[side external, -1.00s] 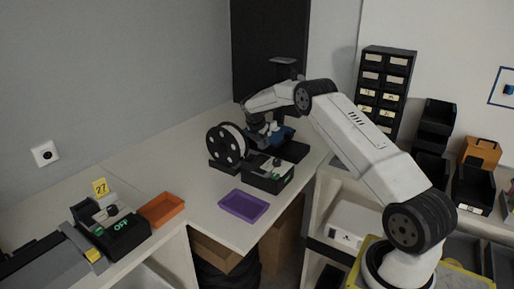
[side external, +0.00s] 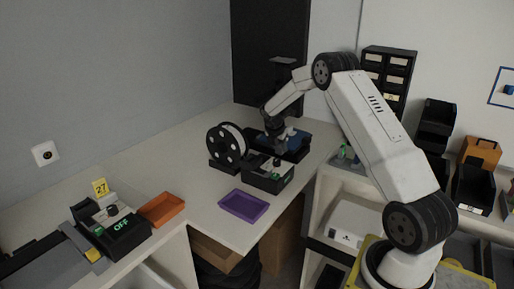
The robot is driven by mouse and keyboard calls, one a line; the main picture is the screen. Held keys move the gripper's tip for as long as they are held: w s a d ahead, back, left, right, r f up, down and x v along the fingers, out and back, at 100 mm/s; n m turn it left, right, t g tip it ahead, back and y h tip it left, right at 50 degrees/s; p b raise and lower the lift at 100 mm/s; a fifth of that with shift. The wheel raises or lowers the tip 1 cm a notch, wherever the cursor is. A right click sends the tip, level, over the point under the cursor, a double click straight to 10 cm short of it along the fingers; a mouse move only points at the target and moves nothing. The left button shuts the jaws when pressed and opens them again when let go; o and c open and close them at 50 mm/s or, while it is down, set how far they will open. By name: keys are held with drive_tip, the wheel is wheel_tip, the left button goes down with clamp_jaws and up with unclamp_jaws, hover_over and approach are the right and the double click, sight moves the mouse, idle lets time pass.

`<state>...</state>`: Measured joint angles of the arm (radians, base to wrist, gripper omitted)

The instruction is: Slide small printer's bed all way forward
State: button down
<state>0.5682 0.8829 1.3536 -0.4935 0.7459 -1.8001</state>
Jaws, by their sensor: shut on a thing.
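The small printer stands on the far part of the pale worktop. Its dark base (side external: 268,180) carries a control panel at the front. The blue bed (side external: 298,140) shows behind the base, to the right of my gripper. My gripper (side external: 279,151) points down at the near left edge of the bed and is shut on it. The fingertips are small and partly lost against the dark printer, so the exact grip point is hard to see.
A filament spool (side external: 227,146) stands close to the left of my gripper. A purple tray (side external: 244,205) and an orange tray (side external: 162,209) lie nearer on the worktop. The worktop's middle left is clear.

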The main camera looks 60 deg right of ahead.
drive_tip(key=shift+s+d, duration=0.15)
drive_tip(key=shift+s, duration=0.2)
drive_tip(key=shift+c, duration=1.4)
unclamp_jaws()
drive_tip(key=shift+w, duration=0.1)
drive_tip(key=shift+a+r, duration=0.3)
drive_tip(key=shift+r, duration=0.15)
drive_tip(key=v, duration=0.7)
